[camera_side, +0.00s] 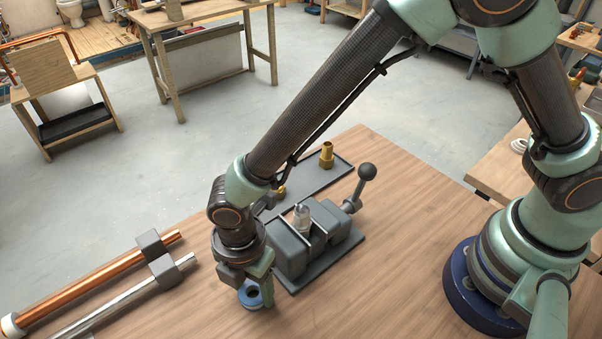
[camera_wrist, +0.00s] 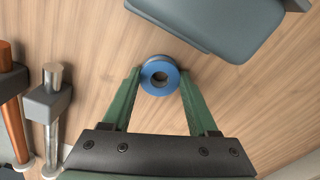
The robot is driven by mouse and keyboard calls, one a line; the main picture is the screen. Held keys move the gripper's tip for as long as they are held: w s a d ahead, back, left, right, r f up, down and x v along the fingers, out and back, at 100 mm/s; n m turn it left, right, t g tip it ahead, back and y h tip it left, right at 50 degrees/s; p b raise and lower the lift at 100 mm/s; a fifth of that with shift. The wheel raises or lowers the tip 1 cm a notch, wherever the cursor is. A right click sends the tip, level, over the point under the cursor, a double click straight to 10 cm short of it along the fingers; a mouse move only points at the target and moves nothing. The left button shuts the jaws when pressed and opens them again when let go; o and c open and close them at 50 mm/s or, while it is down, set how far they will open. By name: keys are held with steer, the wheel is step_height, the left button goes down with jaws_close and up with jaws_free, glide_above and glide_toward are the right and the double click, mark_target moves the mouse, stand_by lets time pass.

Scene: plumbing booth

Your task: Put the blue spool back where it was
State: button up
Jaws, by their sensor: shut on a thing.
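The blue spool (camera_side: 250,297) is a small blue ring with a dark centre hole. It is low at the table top beside the grey vise, but I cannot tell whether it touches the wood. In the wrist view the blue spool (camera_wrist: 147,80) sits between the two green fingertips, with a grey rim showing behind it. My gripper (camera_side: 262,291) points down and is shut on the spool. My gripper (camera_wrist: 160,74) has one finger on each side of it.
The grey vise (camera_side: 291,252) with a lever stands right behind the gripper, holding a silver fitting (camera_side: 301,218). Brass fittings (camera_side: 327,155) stand on a dark tray. A copper pipe (camera_side: 90,283) and a steel pipe (camera_side: 120,300) lie left. Front table is clear.

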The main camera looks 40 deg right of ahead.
steer(key=shift+f, duration=0.1)
steer(key=o, duration=1.3)
step_height(320, 180, up, 12)
steer(key=w+d+r+m+t+y, duration=0.1)
steer(key=w+d+r+m, duration=0.3)
steer(key=d, duration=0.4)
steer(key=w+d+r+m+t, duration=0.1)
steer(key=w+d+r+m, duration=0.1)
steer(key=d+r+m, duration=0.4)
steer(key=s+d+r+m+t, duration=0.1)
steer(key=s+d+m, duration=0.1)
steer(key=d+m, duration=0.4)
steer(key=s+d+r+m+t+h, duration=0.1)
steer(key=d+m, duration=0.5)
steer(key=d, duration=0.6)
steer(key=shift+s+d+r+t, duration=0.25)
steer(key=shift+s+t, duration=0.25)
steer(key=shift+t, duration=0.3)
